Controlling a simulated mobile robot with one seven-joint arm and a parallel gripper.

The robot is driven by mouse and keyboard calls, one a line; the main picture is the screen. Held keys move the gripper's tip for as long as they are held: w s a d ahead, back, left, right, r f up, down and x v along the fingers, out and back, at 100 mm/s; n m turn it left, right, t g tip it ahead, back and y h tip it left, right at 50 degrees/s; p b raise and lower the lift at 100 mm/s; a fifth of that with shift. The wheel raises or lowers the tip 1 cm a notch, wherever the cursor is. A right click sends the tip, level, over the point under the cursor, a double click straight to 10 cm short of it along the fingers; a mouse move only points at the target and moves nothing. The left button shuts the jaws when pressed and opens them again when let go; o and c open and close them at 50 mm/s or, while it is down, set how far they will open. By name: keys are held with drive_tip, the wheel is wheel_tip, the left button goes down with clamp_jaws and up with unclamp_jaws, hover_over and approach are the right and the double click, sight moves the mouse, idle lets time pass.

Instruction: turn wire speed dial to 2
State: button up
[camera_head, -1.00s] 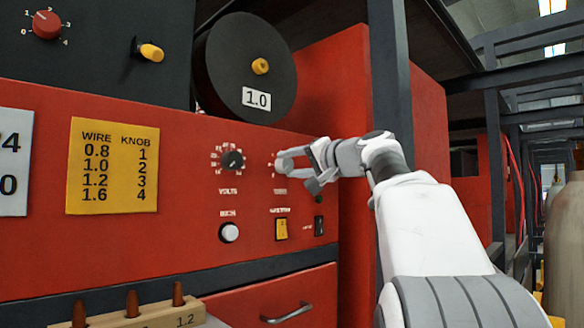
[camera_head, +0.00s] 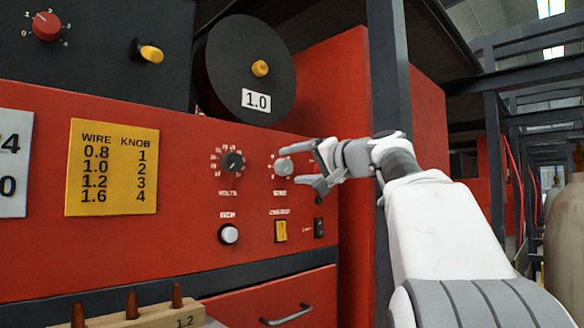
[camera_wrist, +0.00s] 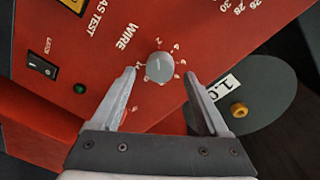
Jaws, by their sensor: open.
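The wire speed dial (camera_head: 284,166) is a small grey round knob on the red panel, right of the black volts dial (camera_head: 233,162). In the wrist view the wire dial (camera_wrist: 160,67) has small pale numbers around it and the word WIRE beside it. My gripper (camera_head: 300,164) is open in front of the panel. In the wrist view its two fingertips (camera_wrist: 158,74) stand apart on either side of the dial, with clear gaps, and do not appear to touch it. The dial's pointer setting is too small to read.
A yellow chart (camera_head: 112,167) pairs wire 1.0 with knob 2. The black spool (camera_head: 245,70) above carries a 1.0 label. A white button (camera_head: 229,234), a yellow switch (camera_head: 281,231) and a black rocker switch (camera_head: 319,228) sit below the dials. A dark post (camera_head: 391,70) stands behind my arm.

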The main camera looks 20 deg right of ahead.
drive_tip(key=v, duration=1.5)
drive_tip(key=shift+s, duration=0.25)
